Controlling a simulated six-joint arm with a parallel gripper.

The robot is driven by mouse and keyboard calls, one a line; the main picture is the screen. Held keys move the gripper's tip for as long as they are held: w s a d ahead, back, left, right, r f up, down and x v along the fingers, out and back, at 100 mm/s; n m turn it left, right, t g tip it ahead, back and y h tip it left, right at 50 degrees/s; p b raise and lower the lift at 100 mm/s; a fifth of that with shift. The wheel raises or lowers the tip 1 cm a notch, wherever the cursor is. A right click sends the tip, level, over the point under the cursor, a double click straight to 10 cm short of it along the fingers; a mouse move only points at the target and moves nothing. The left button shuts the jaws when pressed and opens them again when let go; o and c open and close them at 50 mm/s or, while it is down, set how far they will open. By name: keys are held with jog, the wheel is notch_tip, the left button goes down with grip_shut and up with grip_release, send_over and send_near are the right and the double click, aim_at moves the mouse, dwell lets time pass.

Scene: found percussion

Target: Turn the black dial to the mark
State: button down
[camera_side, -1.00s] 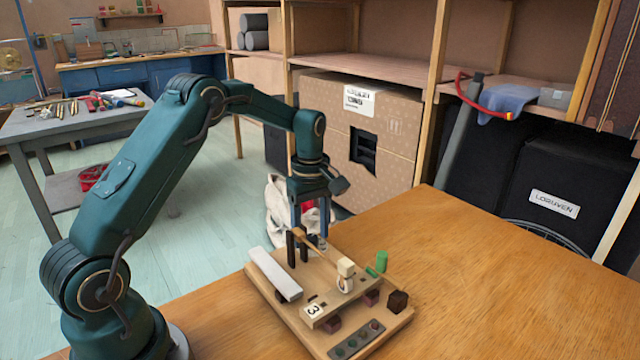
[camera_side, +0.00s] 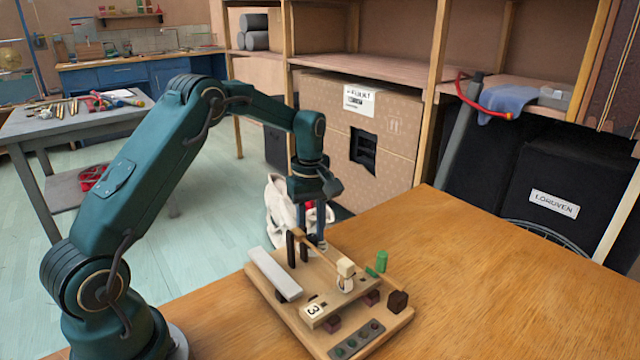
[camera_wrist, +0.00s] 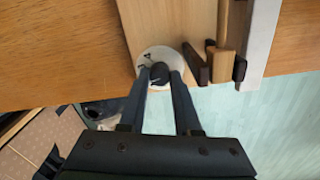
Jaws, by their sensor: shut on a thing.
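The black dial (camera_wrist: 159,70) is a small round knob on a white disc (camera_wrist: 153,52) at the end of the wooden board (camera_wrist: 150,20). Small dark marks (camera_wrist: 146,58) show on the disc up and left of the knob in the wrist view; which way the dial points is too small to tell. My gripper (camera_wrist: 160,75) points down with one fingertip on each side of the dial, shut on it. In the side view my gripper (camera_side: 312,238) is at the board's far end, behind dark uprights, and the dial is mostly hidden there.
Dark uprights (camera_side: 291,246) holding a wooden stick stand close beside my fingers. The table (camera_side: 480,270) to the right is clear.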

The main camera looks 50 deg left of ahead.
aim_at(313, 236)
jog(key=m, duration=1)
jog(key=shift+m, duration=2.1)
jog(key=shift+w, duration=0.1)
jog(key=c, duration=0.6)
grip_release()
jog(key=shift+r, duration=2.6)
jog(key=shift+d, duration=0.15)
